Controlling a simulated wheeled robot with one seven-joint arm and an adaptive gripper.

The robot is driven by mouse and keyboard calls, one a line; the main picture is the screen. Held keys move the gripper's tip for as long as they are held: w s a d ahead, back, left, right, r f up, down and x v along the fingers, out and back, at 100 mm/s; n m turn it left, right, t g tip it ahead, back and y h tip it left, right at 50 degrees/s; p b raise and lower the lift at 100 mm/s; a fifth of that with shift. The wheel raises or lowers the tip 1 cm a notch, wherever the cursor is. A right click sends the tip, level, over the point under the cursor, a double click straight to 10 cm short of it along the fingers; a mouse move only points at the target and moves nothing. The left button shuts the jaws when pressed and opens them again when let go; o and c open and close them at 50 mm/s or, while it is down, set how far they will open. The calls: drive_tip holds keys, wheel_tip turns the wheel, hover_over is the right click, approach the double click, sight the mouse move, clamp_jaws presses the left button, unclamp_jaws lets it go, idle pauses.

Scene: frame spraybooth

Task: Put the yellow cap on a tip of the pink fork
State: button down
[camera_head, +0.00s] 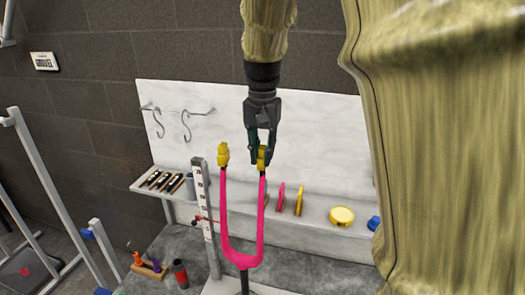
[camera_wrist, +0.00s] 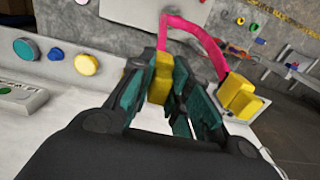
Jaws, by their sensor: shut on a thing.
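The pink fork (camera_head: 243,259) stands upright, with two prongs pointing up, in front of the white back panel. Its left tip carries a yellow cap (camera_head: 223,154). My gripper (camera_head: 262,153) points down over the right tip and is shut on a second yellow cap (camera_head: 261,160). This held cap is at the top of the right prong. The fingers hide part of it, so I cannot tell how fully it is seated. In the wrist view the held cap (camera_wrist: 159,84) is between the teal finger pads, with the pink fork (camera_wrist: 200,35) behind and the other cap (camera_wrist: 239,97) to the right.
A round yellow lid (camera_head: 342,216) and a blue knob (camera_head: 374,223) are on the ledge at right. A ruler post (camera_head: 203,215) stands left of the fork. Hooks (camera_head: 185,125) hang on the panel. A tray of dark tools (camera_head: 160,181) lies at left.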

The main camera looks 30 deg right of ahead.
drive_tip(key=shift+f, duration=0.4)
drive_tip(key=c, duration=1.3)
unclamp_jaws()
